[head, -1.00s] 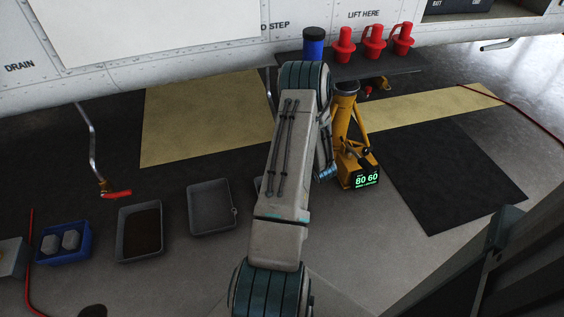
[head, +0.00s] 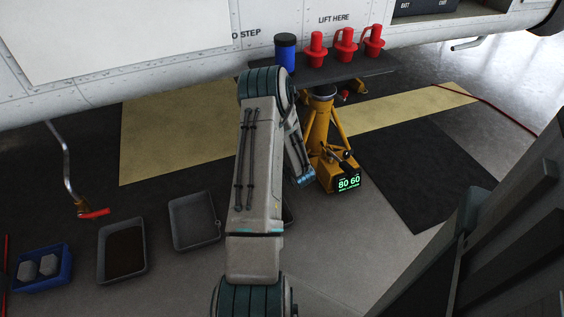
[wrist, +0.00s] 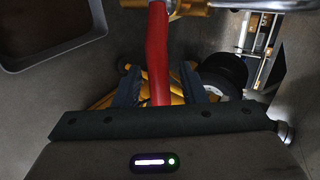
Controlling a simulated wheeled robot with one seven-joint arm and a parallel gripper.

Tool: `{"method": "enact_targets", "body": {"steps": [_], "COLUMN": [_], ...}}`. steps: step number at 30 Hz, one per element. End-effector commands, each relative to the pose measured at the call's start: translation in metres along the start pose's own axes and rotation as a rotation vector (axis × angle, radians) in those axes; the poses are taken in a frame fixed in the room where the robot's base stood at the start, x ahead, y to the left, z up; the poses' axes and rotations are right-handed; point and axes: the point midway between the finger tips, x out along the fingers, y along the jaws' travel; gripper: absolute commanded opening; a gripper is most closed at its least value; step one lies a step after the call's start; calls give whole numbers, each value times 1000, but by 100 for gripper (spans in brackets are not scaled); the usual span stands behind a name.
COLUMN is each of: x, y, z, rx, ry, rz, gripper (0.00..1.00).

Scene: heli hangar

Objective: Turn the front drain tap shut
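A red tap lever (wrist: 158,50) runs down the middle of the wrist view, from a metal pipe end at the top edge. My gripper (wrist: 161,88) has its two dark fingers apart, one on each side of the lever. I cannot tell whether either finger touches it. In the head view my own arm hides this tap and my gripper. Another drain pipe with a red lever (head: 95,213) hangs at the left of the head view, well away from my arm. I cannot tell from labels which tap is the front one.
A yellow jack (head: 322,150) with an "80 60" display stands just right of my arm. A dark shelf (head: 350,70) above it holds a blue canister (head: 285,52) and red plugs (head: 345,44). Grey trays (head: 195,221) and a blue bin (head: 62,262) lie on the floor at left.

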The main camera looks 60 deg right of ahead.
Motion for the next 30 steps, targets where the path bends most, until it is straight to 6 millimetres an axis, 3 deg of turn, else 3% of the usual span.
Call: {"method": "enact_targets", "body": {"steps": [5,8,21,30], "x": [-4,-16,-112,-138], "y": [0,-1,-1,0], "z": [1,1,-2,-2], "rx": [0,1,4,2], "ry": [-2,-1,4,4], "rz": [1,1,1,-1], "gripper": [38,38,38,38]}}
